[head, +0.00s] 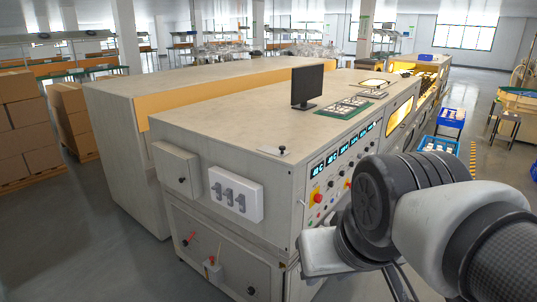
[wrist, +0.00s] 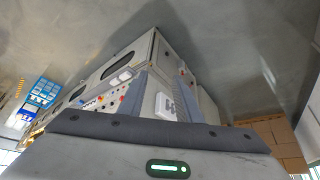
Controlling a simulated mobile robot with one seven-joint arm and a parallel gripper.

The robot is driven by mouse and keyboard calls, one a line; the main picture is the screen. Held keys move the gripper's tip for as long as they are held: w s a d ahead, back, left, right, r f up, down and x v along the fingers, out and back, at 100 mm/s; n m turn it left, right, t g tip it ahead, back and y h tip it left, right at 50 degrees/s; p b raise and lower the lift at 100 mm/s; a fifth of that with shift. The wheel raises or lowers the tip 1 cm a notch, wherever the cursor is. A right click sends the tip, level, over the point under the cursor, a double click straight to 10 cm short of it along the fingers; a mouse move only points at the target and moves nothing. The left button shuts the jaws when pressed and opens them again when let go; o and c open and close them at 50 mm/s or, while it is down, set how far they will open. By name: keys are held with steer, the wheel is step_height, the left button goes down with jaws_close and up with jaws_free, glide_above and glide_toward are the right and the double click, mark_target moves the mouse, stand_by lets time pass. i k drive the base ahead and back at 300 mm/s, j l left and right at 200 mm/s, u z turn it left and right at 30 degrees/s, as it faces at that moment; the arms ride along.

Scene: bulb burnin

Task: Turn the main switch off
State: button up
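The control panel (head: 335,172) is on the near machine's right-hand face, with lit displays above rows of knobs and buttons. A red knob on a yellow plate (head: 317,196) sits at its near end; no label is readable, so I cannot tell if it is the main switch. A white box with several grey levers (head: 236,194) is on the end face. Below it are an orange-red handle (head: 189,239) and a small red-topped box (head: 212,268). My gripper (wrist: 164,82) shows in the wrist view with fingers apart and nothing visible between them. In the head view its fingertips are hidden.
A monitor (head: 307,86) and a flat tray (head: 345,107) stand on the machine top. Cardboard boxes (head: 22,125) are stacked at left. Blue crates (head: 450,116) stand at right. The floor (head: 105,235) left of the machine is clear. My arm covers the panel's lower right.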

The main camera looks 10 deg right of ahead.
mark_target(318, 198)
steer(key=i+l+u, duration=0.15)
steer(key=i+l, duration=0.6)
steer(key=u, duration=0.05)
